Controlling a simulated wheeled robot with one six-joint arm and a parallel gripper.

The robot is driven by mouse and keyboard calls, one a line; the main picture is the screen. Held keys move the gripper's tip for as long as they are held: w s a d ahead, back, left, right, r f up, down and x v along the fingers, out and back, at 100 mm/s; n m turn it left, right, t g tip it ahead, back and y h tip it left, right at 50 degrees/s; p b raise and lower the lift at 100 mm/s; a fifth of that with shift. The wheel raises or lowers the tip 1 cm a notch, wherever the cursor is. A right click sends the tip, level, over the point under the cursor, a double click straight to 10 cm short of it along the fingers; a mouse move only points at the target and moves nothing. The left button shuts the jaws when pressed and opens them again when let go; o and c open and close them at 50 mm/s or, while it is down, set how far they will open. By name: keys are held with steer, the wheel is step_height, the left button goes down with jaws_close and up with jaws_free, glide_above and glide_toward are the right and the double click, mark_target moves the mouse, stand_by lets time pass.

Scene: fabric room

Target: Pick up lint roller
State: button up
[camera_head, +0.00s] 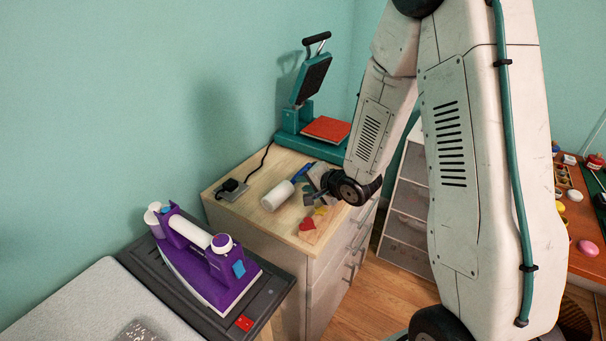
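The lint roller, with a white cylinder (277,195) and a blue handle (303,171), lies on the wooden top of a drawer cabinet (236,206). Its white end points to the lower left and its handle to the upper right. My gripper (318,189) is just right of the roller, low over the cabinet top, at the end of my white arm. Its fingers are small and dark in this view, and I cannot tell how far apart they are. The roller appears to rest on the surface, apart from my gripper.
Coloured patches, including a red heart (307,224), lie near the cabinet's front edge. A socket with a black plug (231,187) is at the left. A teal heat press (314,126) stands behind. A purple iron (205,262) is at the front left. My arm covers much of the right side.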

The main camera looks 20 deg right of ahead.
mark_target(293, 182)
steer(key=x, duration=0.6)
steer(key=shift+w+r, duration=0.1)
jaws_close()
